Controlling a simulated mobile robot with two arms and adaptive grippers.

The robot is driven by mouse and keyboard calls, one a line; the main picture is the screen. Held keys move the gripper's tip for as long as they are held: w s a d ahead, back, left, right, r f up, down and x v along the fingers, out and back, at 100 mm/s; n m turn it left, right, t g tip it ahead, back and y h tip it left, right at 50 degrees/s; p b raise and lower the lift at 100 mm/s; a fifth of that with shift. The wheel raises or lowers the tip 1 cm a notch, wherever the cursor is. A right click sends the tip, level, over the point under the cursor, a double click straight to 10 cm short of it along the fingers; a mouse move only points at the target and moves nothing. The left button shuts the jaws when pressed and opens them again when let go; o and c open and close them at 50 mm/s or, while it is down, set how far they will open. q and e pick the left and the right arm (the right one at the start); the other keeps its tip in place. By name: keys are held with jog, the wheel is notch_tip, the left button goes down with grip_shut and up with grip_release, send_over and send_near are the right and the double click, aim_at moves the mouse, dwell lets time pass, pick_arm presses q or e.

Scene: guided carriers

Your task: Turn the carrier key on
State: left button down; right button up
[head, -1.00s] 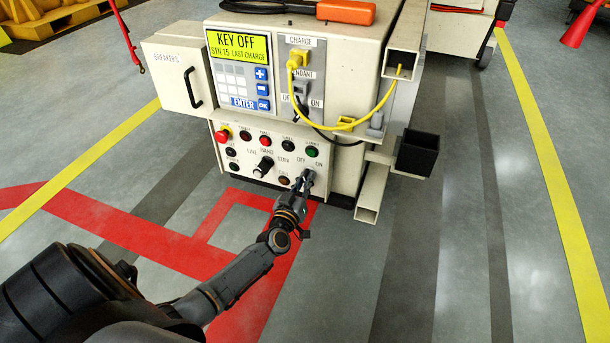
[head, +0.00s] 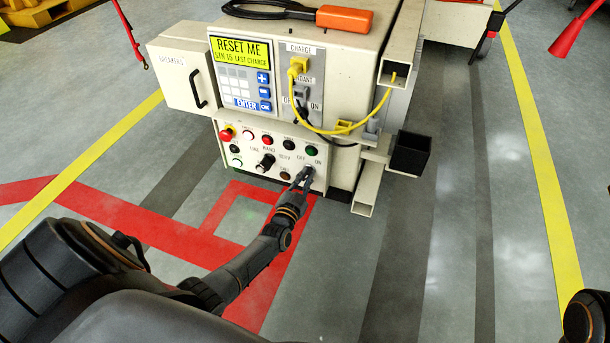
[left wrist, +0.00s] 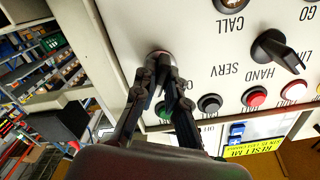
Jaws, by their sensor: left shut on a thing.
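The carrier (head: 345,100) is a cream cabinet with a lower control panel (head: 270,150). Its yellow display (head: 240,50) reads "RESET ME". The key switch (head: 309,169), marked OFF and ON, sits at the panel's right; its round collar also shows in the left wrist view (left wrist: 160,54). My left gripper (head: 303,178) is at the switch, shut on the key, which the fingers mostly hide. In the left wrist view its fingertips (left wrist: 160,72) meet at the collar. My right gripper is not in view.
Near the key are a black selector knob (head: 265,163), a red stop button (head: 227,133) and several other buttons. A yellow charge cable (head: 340,131) hangs above the panel. A black box (head: 410,153) juts out at the right. Floor right of the carrier is clear.

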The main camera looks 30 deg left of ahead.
pick_arm(q)
jog(key=shift+f+m, duration=0.1)
jog(key=shift+m, duration=0.2)
jog(key=c, duration=1.4)
grip_release()
jog(key=shift+s, duration=0.15)
jog(key=v, duration=1.1)
jog(key=shift+s, duration=0.4)
